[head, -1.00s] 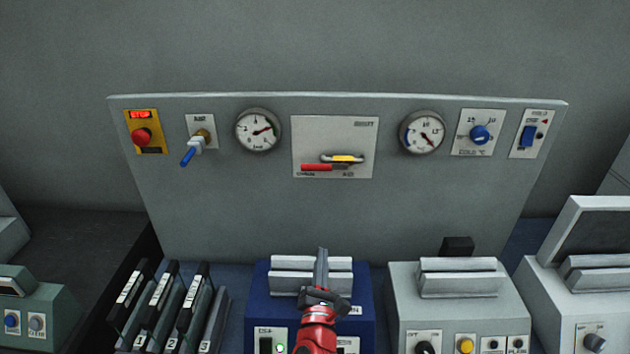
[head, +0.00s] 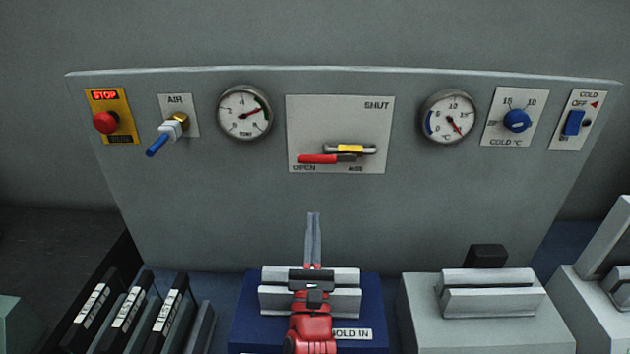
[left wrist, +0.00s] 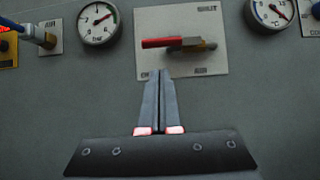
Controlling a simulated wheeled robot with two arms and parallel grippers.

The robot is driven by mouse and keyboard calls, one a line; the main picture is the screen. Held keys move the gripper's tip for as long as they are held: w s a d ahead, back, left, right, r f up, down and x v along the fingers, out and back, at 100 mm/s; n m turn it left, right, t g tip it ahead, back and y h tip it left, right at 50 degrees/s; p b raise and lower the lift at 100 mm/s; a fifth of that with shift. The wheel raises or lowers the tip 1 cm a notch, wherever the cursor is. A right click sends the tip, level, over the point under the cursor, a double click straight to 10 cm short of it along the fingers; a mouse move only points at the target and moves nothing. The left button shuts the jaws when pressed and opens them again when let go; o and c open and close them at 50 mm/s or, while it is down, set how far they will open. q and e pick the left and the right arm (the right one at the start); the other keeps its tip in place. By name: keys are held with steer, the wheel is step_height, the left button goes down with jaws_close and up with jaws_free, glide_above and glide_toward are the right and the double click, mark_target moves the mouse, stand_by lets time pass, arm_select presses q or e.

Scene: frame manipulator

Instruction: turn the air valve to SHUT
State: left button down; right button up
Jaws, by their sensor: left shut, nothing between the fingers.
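The air valve's red lever (head: 318,159) lies level across the lower part of a pale plate (head: 340,108) on the grey panel. Its red end points left to the OPEN mark; SHUT is printed at the plate's upper right. A yellow-banded metal valve body (head: 352,149) sits at the lever's right end. The left wrist view shows the red lever (left wrist: 163,42) above my fingertips. My left gripper (head: 313,216) is shut and empty, fingers pointing up, below the plate and apart from the lever. My right gripper is not in view.
Beside the plate are a pressure gauge (head: 244,113) and a temperature gauge (head: 448,116). A blue-handled AIR tap (head: 163,140) sticks out at left, near a red stop button (head: 106,122). A blue box (head: 250,335) and a grey box (head: 480,325) stand below.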

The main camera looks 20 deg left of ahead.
mark_target(325, 159)
arm_select(q)
steer(key=p+x, duration=0.4)
steer(key=x, duration=0.6)
steer(key=shift+w, duration=0.1)
